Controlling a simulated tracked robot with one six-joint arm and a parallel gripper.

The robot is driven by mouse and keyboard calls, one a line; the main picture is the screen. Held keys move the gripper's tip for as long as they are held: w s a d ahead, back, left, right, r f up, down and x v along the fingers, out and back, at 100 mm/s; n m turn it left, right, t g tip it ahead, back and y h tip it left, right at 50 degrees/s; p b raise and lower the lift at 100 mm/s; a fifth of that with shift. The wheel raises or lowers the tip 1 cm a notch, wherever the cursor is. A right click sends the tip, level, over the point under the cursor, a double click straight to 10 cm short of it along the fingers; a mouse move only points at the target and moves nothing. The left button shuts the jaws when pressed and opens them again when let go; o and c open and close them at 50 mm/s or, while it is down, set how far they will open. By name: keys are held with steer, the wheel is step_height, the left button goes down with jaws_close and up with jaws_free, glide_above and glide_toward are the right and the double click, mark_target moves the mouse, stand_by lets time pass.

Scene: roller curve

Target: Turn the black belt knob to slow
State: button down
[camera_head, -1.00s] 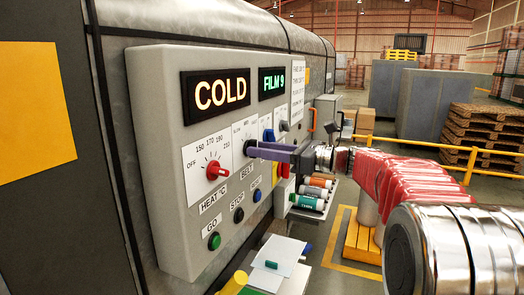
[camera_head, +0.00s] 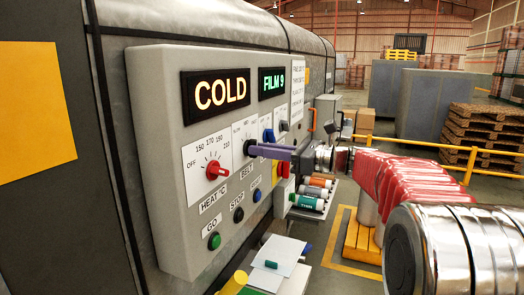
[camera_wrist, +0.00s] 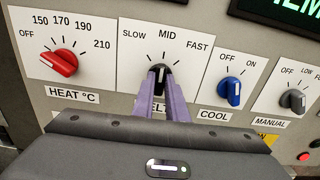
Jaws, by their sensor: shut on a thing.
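The black belt knob (camera_wrist: 158,77) sits on a white dial plate marked SLOW, MID and FAST in the wrist view. Its white pointer line points up, roughly at MID. My gripper (camera_wrist: 162,90) has its purple fingers on both sides of the knob and is shut on it. In the head view my gripper (camera_head: 262,150) reaches the knob (camera_head: 250,147) from the right. The fingers hide part of the knob and the BELT label below it.
A red heat knob (camera_wrist: 58,63) is left of the belt dial, and a blue cool knob (camera_wrist: 230,91) and a grey knob (camera_wrist: 292,101) are to its right. GO and STOP buttons (camera_head: 238,215) sit below.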

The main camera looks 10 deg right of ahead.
steer(key=shift+n, duration=3.8)
steer(key=c, duration=1.8)
jaws_free()
steer(key=shift+o, duration=0.2)
steer(key=shift+d, duration=0.1)
steer(key=v, duration=1.3)
steer(key=shift+s+d, duration=0.25)
